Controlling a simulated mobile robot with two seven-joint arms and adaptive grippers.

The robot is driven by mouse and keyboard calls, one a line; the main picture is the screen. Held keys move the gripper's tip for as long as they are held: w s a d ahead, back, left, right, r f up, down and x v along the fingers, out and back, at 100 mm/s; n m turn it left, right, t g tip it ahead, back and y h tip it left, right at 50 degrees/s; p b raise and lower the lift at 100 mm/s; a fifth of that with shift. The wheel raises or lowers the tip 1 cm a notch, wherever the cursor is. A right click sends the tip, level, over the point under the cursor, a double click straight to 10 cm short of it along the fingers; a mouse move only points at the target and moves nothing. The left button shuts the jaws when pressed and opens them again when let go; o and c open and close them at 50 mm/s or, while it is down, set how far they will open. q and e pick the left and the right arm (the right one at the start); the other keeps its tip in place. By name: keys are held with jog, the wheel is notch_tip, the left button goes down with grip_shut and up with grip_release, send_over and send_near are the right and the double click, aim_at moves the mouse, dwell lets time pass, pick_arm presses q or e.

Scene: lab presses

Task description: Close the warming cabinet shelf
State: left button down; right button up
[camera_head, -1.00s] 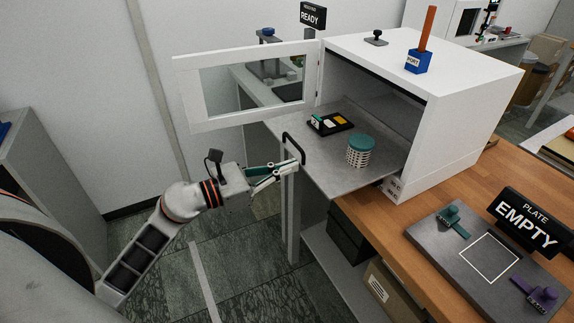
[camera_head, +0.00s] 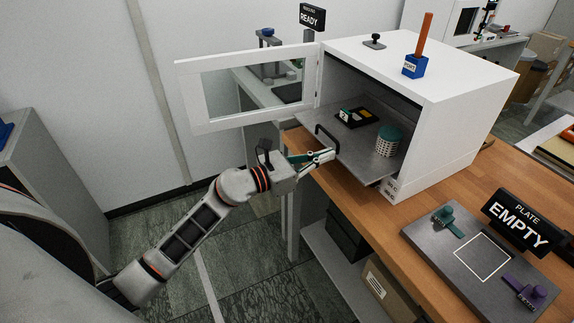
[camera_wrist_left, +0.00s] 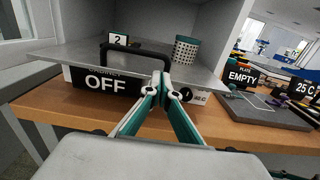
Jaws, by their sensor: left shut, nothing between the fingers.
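The white warming cabinet (camera_head: 445,105) stands on the wooden bench with its windowed door (camera_head: 250,88) swung open to the left. Its grey metal shelf (camera_head: 352,150) sticks partway out of the opening. The shelf has a black handle (camera_head: 326,136) at its front edge, also seen in the left wrist view (camera_wrist_left: 134,48). On the shelf are a black tray with small coloured blocks (camera_head: 356,117) and a white perforated basket with a teal lid (camera_head: 388,141). My left gripper (camera_head: 331,154) is shut and empty, at the shelf's front edge near the handle. Whether it touches the shelf is unclear.
A grey plate with an EMPTY sign (camera_head: 482,258) lies on the bench (camera_head: 390,205) at the right. A blue block with an orange rod (camera_head: 415,65) and a black knob stand on the cabinet top. A cardboard box (camera_head: 385,285) sits below the bench.

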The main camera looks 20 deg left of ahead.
aim_at(362, 141)
pick_arm(q)
jog(key=x, duration=1.2)
jog(key=shift+w+d+b, duration=0.15)
jog(key=shift+b, duration=0.15)
jog(key=shift+w+d, duration=0.1)
jog(key=shift+w, duration=0.05)
jog(key=shift+r, duration=0.1)
